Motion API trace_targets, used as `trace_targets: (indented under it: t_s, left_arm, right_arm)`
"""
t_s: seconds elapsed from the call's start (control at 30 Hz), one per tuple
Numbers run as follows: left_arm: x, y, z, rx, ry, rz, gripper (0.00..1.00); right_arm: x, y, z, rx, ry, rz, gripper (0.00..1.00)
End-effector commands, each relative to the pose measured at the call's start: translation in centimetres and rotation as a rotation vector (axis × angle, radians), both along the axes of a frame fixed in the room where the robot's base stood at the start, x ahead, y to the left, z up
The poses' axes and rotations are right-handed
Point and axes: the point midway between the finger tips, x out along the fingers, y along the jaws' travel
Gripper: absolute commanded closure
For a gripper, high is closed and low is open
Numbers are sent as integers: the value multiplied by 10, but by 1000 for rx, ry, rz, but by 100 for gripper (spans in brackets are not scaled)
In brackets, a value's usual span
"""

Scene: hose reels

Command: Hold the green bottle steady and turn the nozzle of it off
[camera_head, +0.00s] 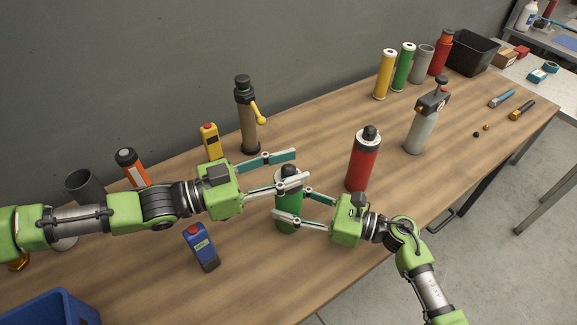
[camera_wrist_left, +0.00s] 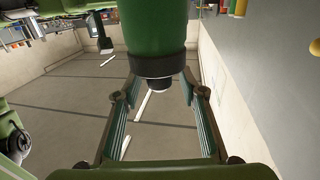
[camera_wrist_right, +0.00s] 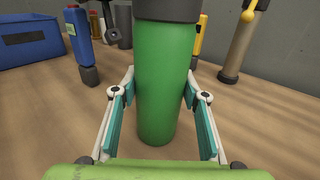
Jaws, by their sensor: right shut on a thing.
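The green bottle (camera_head: 289,214) stands upright on the table, with a dark cap and nozzle (camera_head: 289,171) on top. My right gripper (camera_head: 290,203) is closed around its body from the right; the right wrist view shows the green body (camera_wrist_right: 162,85) between both fingers. My left gripper (camera_head: 300,167) comes from the left at the height of the nozzle, its fingers spread apart. In the left wrist view, the dark nozzle (camera_wrist_left: 160,72) sits between the open fingertips with gaps on both sides. In the head view, the left lower finger partly hides the bottle top.
A red bottle (camera_head: 362,162) stands just right of the green one, and a grey spray bottle (camera_head: 421,127) beyond it. A brown bottle with a yellow lever (camera_head: 249,122), a yellow device (camera_head: 211,144) and a blue device (camera_head: 201,250) stand near my left arm. The front table is clear.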

Motion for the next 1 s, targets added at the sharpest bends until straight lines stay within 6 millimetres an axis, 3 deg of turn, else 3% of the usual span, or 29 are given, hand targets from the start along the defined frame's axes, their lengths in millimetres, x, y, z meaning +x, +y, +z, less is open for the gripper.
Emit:
trace_targets:
  t_s: [0.27,0.4,0.43,1.0]
  left_arm:
    - [1,-1,0,0,0,0,62]
    - [1,-1,0,0,0,0,98]
    - [1,-1,0,0,0,0,100]
    - [4,-1,4,-7,-13,-114,100]
  right_arm:
    - [0,0,0,0,0,-1,88]
    - [0,0,0,0,0,-1,88]
    - [0,0,0,0,-1,-1,88]
    - [-1,0,0,0,0,2,88]
